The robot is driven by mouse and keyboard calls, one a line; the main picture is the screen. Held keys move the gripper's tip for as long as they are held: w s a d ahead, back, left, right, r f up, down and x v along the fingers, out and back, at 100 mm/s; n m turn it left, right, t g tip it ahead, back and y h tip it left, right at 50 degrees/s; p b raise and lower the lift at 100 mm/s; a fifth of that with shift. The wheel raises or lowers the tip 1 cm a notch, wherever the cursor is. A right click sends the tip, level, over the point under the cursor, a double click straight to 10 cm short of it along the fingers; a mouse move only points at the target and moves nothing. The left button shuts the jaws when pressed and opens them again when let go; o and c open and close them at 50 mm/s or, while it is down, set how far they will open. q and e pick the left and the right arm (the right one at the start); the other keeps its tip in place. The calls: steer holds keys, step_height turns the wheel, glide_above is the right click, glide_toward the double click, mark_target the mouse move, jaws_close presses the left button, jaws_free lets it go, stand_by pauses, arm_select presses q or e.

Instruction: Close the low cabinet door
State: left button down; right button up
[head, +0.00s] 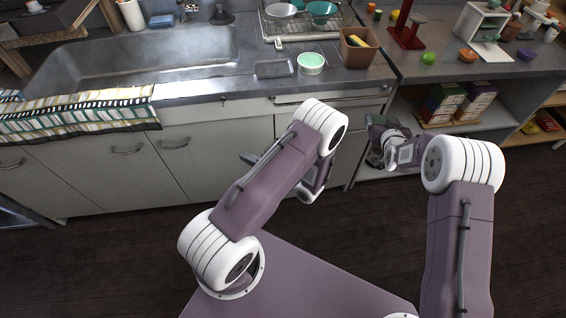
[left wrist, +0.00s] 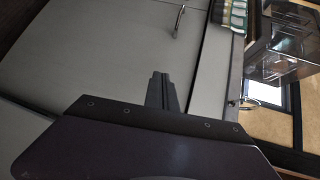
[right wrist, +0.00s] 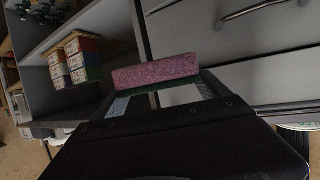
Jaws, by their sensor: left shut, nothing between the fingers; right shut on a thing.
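The low cabinet's pale grey doors run under the sink counter in the head view, among them a left door (head: 84,176) and a right door (head: 205,157), each with a bar handle. They look about flush; I cannot tell whether a small gap stands open. A door panel (left wrist: 100,50) fills much of the left wrist view. My left gripper (head: 247,157) is shut and empty in front of the cabinet, partly behind my arm; its fingers (left wrist: 158,88) point at the door front. My right gripper (head: 376,146) is shut on a pink and green sponge-like block (right wrist: 155,72).
The counter holds a sink (head: 140,60), a green-topped tub (head: 311,62) and a brown box (head: 358,46). A striped towel (head: 80,113) hangs over its front edge. Open shelves with boxes (head: 458,102) stand at the right. The dark floor before the cabinet is clear.

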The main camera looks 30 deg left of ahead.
arm_select(q)
steer(key=w+d+f+m+t+h+b, duration=0.1)
steer(key=d+f+m+t+h+b, duration=0.1)
steer(key=d+f+m+t+b, duration=0.45)
steer(key=w+d+f+m+t+h+b, duration=0.15)
steer(key=d+f+t, duration=0.3)
steer(key=d, duration=0.55)
steer(key=r+b+x, duration=0.1)
steer(key=b+x, duration=0.3)
steer(key=x, duration=0.9)
steer(key=shift+a+n+b, duration=0.3)
steer(key=shift+a+b, duration=0.05)
steer(key=shift+a, duration=0.25)
arm_select(e)
step_height(320, 180, down, 15)
steer(key=shift+r, duration=0.1)
